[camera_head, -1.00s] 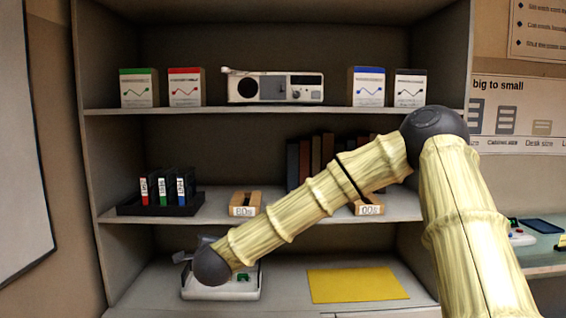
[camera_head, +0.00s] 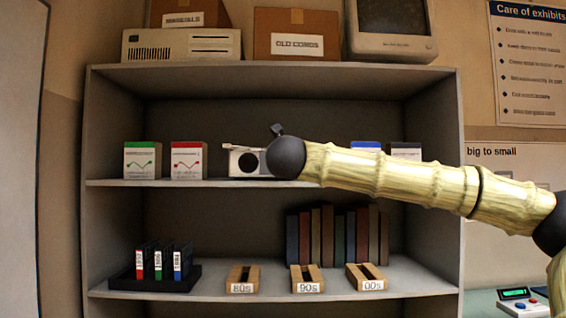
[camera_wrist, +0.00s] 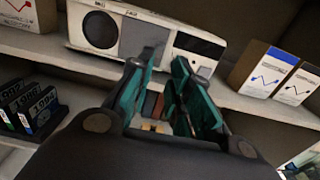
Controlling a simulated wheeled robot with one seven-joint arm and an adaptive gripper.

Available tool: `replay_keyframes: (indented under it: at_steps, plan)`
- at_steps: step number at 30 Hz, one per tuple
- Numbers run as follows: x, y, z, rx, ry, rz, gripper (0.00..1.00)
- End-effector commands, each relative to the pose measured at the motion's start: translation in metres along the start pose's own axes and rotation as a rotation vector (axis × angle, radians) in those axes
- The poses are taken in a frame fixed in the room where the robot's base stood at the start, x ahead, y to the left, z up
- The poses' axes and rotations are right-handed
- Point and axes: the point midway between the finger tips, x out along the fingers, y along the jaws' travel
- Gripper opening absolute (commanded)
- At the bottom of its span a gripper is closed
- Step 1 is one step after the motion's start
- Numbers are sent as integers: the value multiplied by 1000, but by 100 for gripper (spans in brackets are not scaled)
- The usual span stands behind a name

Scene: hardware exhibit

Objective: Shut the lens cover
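A white device (camera_head: 235,160) stands on the upper shelf, partly hidden behind my arm in the head view. The wrist view shows more of the white device (camera_wrist: 172,22): a dark round lens (camera_wrist: 101,30) at its left and a grey panel (camera_wrist: 143,38) right of it. The lens is in plain sight; I cannot tell for sure whether the grey panel is its cover. My gripper (camera_wrist: 167,62) is open, with a gap between its teal fingers and nothing held. Its fingertips overlap the device's lower front in the wrist view; contact cannot be told.
Green and red boxes (camera_head: 155,160) stand left of the device; blue and black boxes (camera_wrist: 262,68) stand right. The lower shelf (camera_head: 215,290) holds a cartridge tray (camera_head: 125,284), wooden blocks (camera_head: 306,280) and books (camera_head: 340,235). Boxes and a monitor (camera_head: 388,28) sit on top.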

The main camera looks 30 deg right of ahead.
Motion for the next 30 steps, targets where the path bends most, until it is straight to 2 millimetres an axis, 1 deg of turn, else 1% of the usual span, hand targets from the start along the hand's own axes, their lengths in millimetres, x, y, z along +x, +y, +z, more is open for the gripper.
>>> replay_keyframes:
  at_steps: [1,9,15,21,30]
  plan:
    - [9,0,3,-1,2,-3,20]
    - [53,0,3,-3,2,-2,20]
    - [78,0,2,-4,1,-2,20]
    - [89,1,1,-3,0,-1,20]
    - [91,0,0,-3,-1,0,20]
